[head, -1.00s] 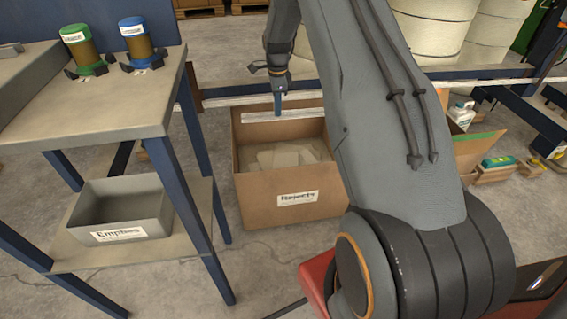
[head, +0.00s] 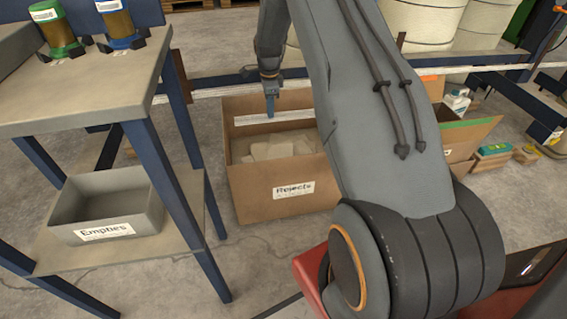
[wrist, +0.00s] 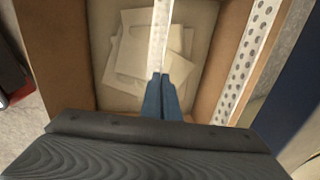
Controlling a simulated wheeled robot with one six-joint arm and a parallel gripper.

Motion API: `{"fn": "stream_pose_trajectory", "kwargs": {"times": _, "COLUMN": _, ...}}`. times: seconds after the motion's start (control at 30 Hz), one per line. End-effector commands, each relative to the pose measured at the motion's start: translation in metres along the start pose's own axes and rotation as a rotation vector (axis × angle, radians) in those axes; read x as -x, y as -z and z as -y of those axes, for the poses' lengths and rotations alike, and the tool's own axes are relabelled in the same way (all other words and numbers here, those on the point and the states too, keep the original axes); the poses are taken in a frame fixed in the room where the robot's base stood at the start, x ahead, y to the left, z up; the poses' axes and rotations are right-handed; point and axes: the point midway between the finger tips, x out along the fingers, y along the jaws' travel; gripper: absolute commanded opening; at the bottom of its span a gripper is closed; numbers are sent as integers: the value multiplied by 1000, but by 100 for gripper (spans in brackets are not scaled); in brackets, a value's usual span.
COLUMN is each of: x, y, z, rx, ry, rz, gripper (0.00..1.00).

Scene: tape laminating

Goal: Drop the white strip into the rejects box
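The rejects box (head: 258,194) is an open brown cardboard box with a "Rejects" label, standing on the floor in the middle of the head view. My gripper (head: 270,114) is over its opening, with blue fingers pointing down. The fingers are shut on the white strip (head: 295,115), which is long, thin and roughly level, just in front of the box's back wall. In the wrist view the strip (wrist: 159,35) runs away from the closed blue fingertips (wrist: 161,79), above pale pieces in the box. The strip's near part is hidden by my gripper.
A perforated rail (wrist: 245,60) runs behind the box. Another open carton (head: 468,137) stands at right.

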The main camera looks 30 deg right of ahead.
Motion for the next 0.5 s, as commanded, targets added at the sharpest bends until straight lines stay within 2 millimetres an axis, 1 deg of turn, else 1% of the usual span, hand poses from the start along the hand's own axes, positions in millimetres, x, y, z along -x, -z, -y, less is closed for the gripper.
{"fn": "stream_pose_trajectory", "kwargs": {"times": 0.07, "x": 0, "y": 0, "z": 0, "rx": 0, "ry": 0, "rz": 0, "gripper": 0}}
{"fn": "stream_pose_trajectory", "kwargs": {"times": 0.1, "x": 1, "y": 0, "z": 0, "rx": 0, "ry": 0, "rz": 0, "gripper": 8}}
{"fn": "stream_pose_trajectory", "kwargs": {"times": 0.2, "x": 1, "y": 0, "z": 0, "rx": 0, "ry": 0, "rz": 0, "gripper": 23}}
{"fn": "stream_pose_trajectory", "kwargs": {"times": 0.5, "x": 1, "y": 0, "z": 0, "rx": 1, "ry": 0, "rz": 0, "gripper": 23}}
